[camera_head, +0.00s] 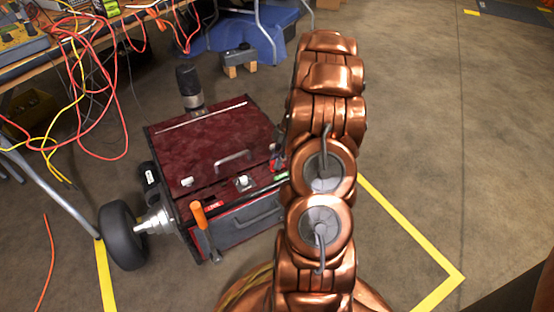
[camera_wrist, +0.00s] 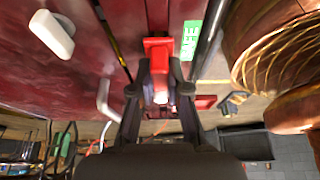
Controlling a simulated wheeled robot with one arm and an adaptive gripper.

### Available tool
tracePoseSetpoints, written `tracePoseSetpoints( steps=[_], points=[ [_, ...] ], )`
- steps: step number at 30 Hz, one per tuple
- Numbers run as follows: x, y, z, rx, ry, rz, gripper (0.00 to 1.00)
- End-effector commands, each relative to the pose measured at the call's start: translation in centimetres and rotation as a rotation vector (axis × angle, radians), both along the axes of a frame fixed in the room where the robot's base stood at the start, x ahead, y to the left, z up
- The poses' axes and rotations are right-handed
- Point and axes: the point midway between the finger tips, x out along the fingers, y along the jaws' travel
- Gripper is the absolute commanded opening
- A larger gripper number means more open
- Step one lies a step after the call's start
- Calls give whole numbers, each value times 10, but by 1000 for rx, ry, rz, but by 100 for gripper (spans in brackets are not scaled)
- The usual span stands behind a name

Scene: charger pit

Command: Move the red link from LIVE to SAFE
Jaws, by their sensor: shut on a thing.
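The red link (camera_wrist: 158,50) is between my gripper's (camera_wrist: 160,85) two dark fingers in the wrist view, and they are shut on it. The green SAFE label (camera_wrist: 190,40) lies just right of the link in that view. In the head view the green label (camera_head: 281,177) is on the front edge of the dark red box (camera_head: 200,150), close beside my arm. The red LIVE label (camera_head: 213,205) is farther left along the same edge. My arm hides part of the box's right side. Whether the link is seated in a socket I cannot tell.
An orange-handled lever (camera_head: 200,220) stands at the box's front left. A black wheel (camera_head: 122,235) is left of the box. Cables (camera_head: 85,60) hang from the bench at upper left. Yellow floor lines (camera_head: 410,230) mark the ground, and the floor at right is clear.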

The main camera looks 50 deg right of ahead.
Motion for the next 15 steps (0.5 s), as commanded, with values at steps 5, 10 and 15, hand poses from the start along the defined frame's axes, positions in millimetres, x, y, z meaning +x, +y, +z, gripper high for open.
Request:
tracePoseSetpoints(
  steps=[5,10,15],
  points=[
    [0,0,-3,0,0,0,0],
    [0,0,-6,0,1,0,0],
    [0,0,-9,0,0,0,0]
  ],
)
